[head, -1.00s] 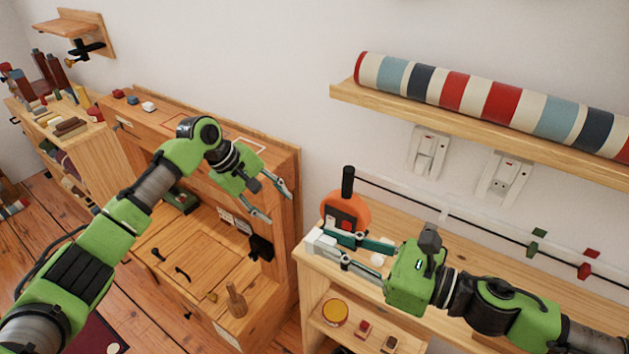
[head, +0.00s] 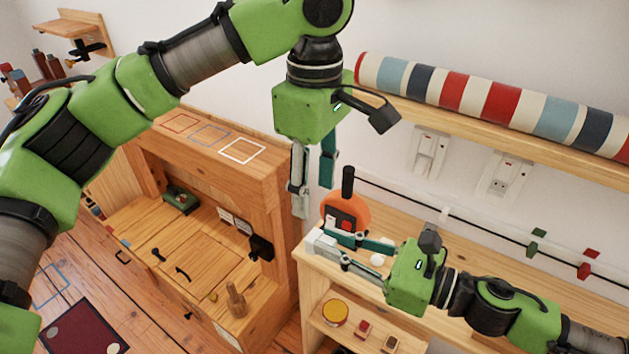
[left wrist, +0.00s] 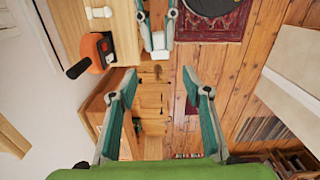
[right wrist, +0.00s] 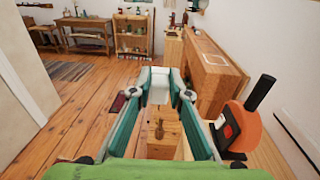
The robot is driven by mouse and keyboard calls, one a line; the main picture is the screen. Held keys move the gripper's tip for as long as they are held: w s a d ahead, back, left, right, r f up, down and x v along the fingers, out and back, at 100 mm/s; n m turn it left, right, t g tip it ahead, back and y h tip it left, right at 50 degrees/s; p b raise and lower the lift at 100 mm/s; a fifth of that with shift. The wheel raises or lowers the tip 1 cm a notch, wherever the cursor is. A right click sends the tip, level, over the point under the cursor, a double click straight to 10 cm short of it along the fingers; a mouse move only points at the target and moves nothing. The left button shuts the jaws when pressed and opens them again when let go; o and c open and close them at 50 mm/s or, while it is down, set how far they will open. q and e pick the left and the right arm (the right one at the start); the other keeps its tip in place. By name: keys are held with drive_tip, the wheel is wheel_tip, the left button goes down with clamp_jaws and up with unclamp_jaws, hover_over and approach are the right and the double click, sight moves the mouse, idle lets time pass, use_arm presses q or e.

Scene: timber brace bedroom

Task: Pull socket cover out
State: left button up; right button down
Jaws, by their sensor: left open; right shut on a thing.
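A small white block (head: 318,240) is held between the fingertips of my right gripper (head: 325,243), at the left end of the bench. It also shows in the right wrist view (right wrist: 158,86) and the left wrist view (left wrist: 158,46). I cannot tell whether this block is the socket cover. My left gripper (head: 312,200) is open and empty, pointing down just above and left of the right gripper. A white wall socket (head: 503,178) with a face plate is on the wall at right, with a white switch (head: 429,154) beside it. Both grippers are away from the socket.
An orange round tool (head: 349,212) with a black upright handle stands close behind the right gripper. A shelf (head: 400,108) with a striped roll (head: 470,95) is above the sockets. A wooden cabinet (head: 270,185) is at left. A rail with coloured clips runs along the wall.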

sight(314, 235)
use_arm(q)
wheel_tip(314, 235, down, 12)
drive_tip(key=shift+r, duration=0.2)
idle(0.4)
drive_tip(key=c, duration=1.1)
drive_tip(key=shift+c, duration=0.2)
use_arm(e)
drive_tip(key=c, duration=1.8)
unclamp_jaws()
drive_tip(key=shift+v, duration=5.95)
